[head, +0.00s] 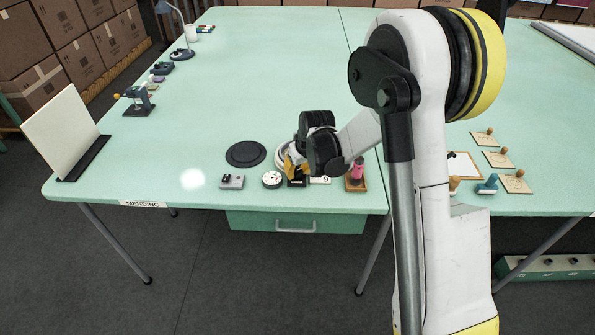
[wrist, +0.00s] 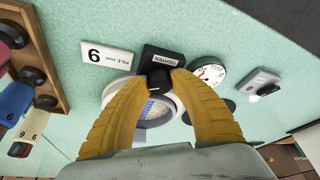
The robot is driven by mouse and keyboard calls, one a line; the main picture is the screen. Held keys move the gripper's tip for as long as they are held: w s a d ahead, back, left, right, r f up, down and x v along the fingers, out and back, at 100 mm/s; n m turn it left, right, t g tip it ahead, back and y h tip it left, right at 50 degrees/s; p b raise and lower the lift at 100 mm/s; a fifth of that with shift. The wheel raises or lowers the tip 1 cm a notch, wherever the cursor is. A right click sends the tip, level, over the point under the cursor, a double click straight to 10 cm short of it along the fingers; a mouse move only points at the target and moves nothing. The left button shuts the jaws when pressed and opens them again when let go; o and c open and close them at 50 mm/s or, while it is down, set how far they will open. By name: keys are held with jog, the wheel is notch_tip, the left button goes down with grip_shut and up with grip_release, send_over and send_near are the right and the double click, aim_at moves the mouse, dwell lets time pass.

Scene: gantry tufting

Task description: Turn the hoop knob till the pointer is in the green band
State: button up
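My gripper (wrist: 161,78) has its two yellow fingers closed around a small black hoop knob (wrist: 157,83), with a fingertip against each side. The knob sits by the rim of a round white hoop (wrist: 111,90), beside a black "TIGHTEN" block (wrist: 163,57). In the wrist view a white dial (wrist: 211,72) with a red part on its face lies just right of the fingers, partly covered by one. The dial also shows in the head view (head: 272,180). Its pointer and green band are too small or hidden to read. In the head view my gripper (head: 290,170) covers the knob.
A "PILE mm 9" card (wrist: 108,55) lies left of the block, and a wooden rack (wrist: 56,98) holds coloured handles. A grey box (wrist: 262,82) stands beyond the dial. A black disc (head: 246,154) lies behind the dial. The table's left middle is mostly clear.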

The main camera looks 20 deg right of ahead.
grip_shut()
jog(key=shift+n+y, duration=0.6)
jog(key=shift+n, duration=1)
jog(key=o, duration=0.8)
grip_release()
jog(key=shift+g, duration=0.3)
